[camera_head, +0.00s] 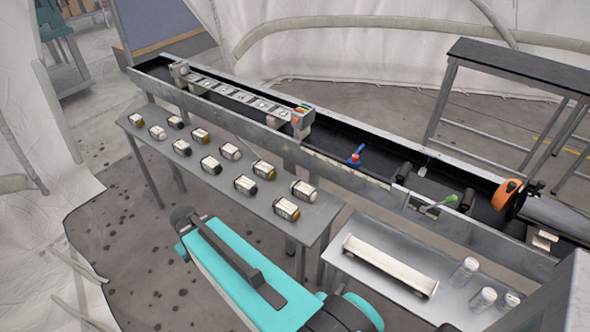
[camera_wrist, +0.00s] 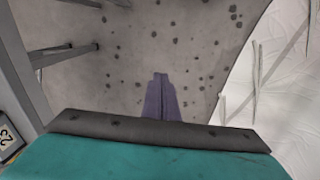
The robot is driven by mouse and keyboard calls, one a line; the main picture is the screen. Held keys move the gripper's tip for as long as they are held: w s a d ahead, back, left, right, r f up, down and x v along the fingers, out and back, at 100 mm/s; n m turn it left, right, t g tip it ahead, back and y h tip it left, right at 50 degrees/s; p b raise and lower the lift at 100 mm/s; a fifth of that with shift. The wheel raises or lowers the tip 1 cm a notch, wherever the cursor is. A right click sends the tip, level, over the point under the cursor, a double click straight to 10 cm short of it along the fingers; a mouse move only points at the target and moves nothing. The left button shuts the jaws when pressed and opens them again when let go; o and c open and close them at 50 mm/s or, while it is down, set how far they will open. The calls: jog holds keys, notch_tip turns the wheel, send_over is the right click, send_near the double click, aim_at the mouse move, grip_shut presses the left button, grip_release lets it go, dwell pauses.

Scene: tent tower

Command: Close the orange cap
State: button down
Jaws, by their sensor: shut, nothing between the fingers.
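The orange cap (camera_head: 508,195) is at the right of the head view. It stands at the left end of a dark grey cylinder (camera_head: 555,217) in the long black trough. I cannot tell whether it is fully seated on the cylinder's end. My gripper (camera_wrist: 160,76) shows in the wrist view as two dark purple fingers held together, with nothing between them. It points at the bare concrete floor, well away from the cap. In the head view my teal arm is at the bottom centre, and the gripper's fingers cannot be made out.
A grey table (camera_head: 152,160) with several labelled bottles stands before the trough (camera_head: 376,192). A lower table (camera_head: 366,291) holds a white tray (camera_head: 390,263) and clear jars (camera_head: 465,269). A blue valve (camera_head: 356,154) and green-tipped lever (camera_head: 450,198) rise from the trough. White tent walls (camera_head: 350,50) surround it.

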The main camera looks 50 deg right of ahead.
jog(key=s+a+f+g+b, duration=0.1)
jog(key=s+f+b, duration=0.7)
jog(key=f, duration=0.8)
jog(key=s+a+f+g+b, duration=0.2)
jog(key=s+f+b, duration=0.6)
jog(key=f, duration=0.9)
jog(key=s+a+f+g+y+b, duration=0.1)
jog(key=s+a+f+b, duration=0.3)
jog(key=s+f+b, duration=0.4)
notch_tip(320, 180, down, 8)
jog(key=b, duration=0.5)
jog(key=shift+f+g, duration=0.15)
jog(key=shift+g, duration=0.25)
jog(key=shift+a, duration=0.1)
